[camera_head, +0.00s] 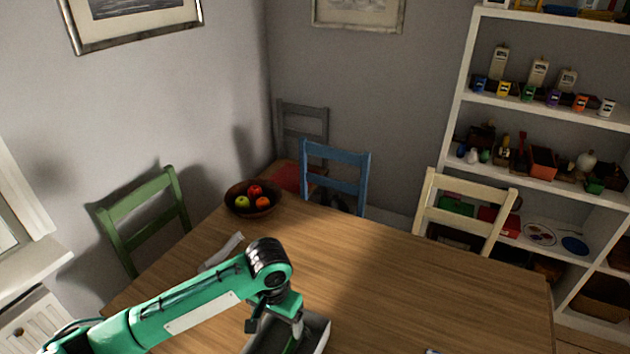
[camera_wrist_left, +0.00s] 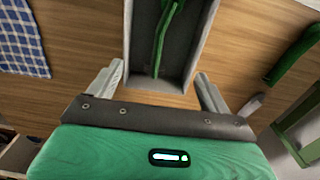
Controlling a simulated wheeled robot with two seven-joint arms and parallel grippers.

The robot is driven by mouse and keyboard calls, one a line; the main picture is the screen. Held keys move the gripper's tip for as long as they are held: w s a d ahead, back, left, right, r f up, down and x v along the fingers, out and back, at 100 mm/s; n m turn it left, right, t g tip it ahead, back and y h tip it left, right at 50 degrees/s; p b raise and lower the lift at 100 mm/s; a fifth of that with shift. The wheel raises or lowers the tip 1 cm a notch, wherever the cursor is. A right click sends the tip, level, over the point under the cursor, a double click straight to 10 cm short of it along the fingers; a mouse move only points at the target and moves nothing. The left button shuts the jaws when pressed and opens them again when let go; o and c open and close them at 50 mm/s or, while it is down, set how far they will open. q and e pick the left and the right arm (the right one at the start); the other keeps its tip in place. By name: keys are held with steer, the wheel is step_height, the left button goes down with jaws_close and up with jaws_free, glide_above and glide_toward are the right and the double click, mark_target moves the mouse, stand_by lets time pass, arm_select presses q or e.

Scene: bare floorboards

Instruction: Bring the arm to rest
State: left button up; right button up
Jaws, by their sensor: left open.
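My left arm is green and reaches in from the left over the wooden table in the head view. Its gripper (camera_head: 291,332) points down at a grey tray (camera_head: 318,333), and the arm partly hides it. In the left wrist view the gripper (camera_wrist_left: 160,88) is open with its two pale fingers well apart and nothing between them. The tray (camera_wrist_left: 190,62) lies just beyond the fingertips, with its near end between their lines. My right gripper is not in view.
A bowl of fruit (camera_head: 238,209) stands at the table's far left corner. A white object (camera_head: 222,251) lies behind my arm. A checkered cloth (camera_wrist_left: 22,38) shows in the wrist view. Green (camera_head: 147,212), blue (camera_head: 338,172) and cream chairs (camera_head: 466,212) surround the table. Its right side (camera_head: 430,290) is mostly clear.

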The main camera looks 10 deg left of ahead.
arm_select(q)
steer(key=s+d+f+t+h, duration=0.2)
steer(key=s+d+f+h, duration=0.15)
steer(key=s, duration=0.55)
steer(key=s+a+f+n+t+y, duration=0.2)
steer(key=s+a+y, duration=0.1)
steer(key=s+a, duration=0.95)
step_height(320, 180, down, 32)
steer(key=s+g, duration=0.1)
steer(key=g, duration=0.1)
steer(key=s+a+f+g, duration=0.1)
steer(key=s+a+f, duration=0.2)
steer(key=s+f, duration=1.5)
steer(key=shift+s+a+m, duration=0.2)
steer(key=shift+s+m, duration=0.1)
